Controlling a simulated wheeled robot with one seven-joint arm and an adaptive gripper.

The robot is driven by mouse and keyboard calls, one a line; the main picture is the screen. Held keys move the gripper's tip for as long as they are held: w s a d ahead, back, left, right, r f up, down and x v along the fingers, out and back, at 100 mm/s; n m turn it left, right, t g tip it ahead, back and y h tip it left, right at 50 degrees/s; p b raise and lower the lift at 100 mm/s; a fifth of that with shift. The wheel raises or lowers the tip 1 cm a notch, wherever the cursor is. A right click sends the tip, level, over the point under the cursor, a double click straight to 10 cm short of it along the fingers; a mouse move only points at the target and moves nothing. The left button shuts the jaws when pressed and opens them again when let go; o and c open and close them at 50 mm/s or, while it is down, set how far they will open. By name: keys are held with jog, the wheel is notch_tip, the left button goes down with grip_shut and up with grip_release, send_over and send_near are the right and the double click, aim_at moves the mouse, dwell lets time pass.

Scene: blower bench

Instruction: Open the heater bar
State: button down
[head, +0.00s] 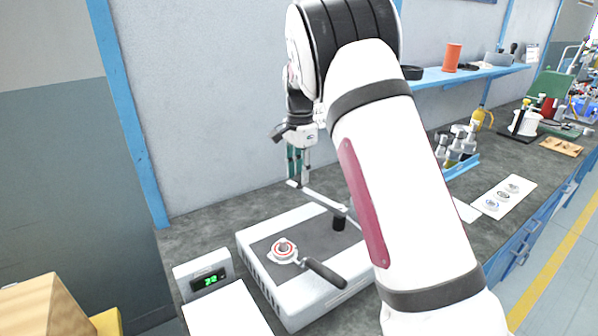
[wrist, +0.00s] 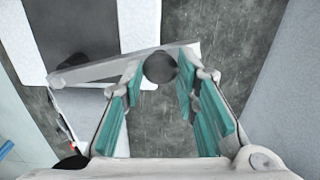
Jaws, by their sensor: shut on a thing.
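The heater bar (head: 323,201) is a pale metal arm over the back of a white bench unit (head: 318,300) with a dark grey top plate. One end sits at a black post (head: 339,222) on the unit's right side. The other end reaches past the unit's back edge, to my gripper (head: 298,181). In the wrist view the bar (wrist: 105,70) slants across the picture. My gripper's teal-padded fingers (wrist: 163,68) are shut on the bar's round dark grip (wrist: 160,66) near its free end. My arm hides part of the unit's right side in the head view.
A black-handled tool with a red-ringed round head (head: 284,250) lies on the unit's plate. A box with a green display (head: 209,279) stands to its left. The wall (head: 220,110) is close behind. A blue shelf (head: 470,75) hangs at the right.

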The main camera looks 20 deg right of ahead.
jog(key=c, duration=1.2)
grip_release()
jog(key=shift+c, duration=0.2)
jog(key=shift+r, duration=0.15)
notch_tip(320, 180, up, 12)
jog(key=s+a+r+n+t+p, duration=0.15)
jog(key=s+r+n, duration=0.3)
jog(key=s, duration=0.65)
jog(key=s+a+r+n+t+p, duration=0.1)
jog(key=s+a+r+n, duration=0.3)
jog(key=s, duration=0.7)
jog(key=s+a+f+n+t, duration=0.1)
jog(key=s+f+n, duration=0.2)
jog(key=s, duration=0.7)
jog(key=s+a+f+n+p, duration=0.1)
jog(key=s+f+n, duration=0.2)
jog(key=s, duration=0.7)
jog(key=shift+n+t, duration=0.35)
jog(key=shift+n, duration=0.1)
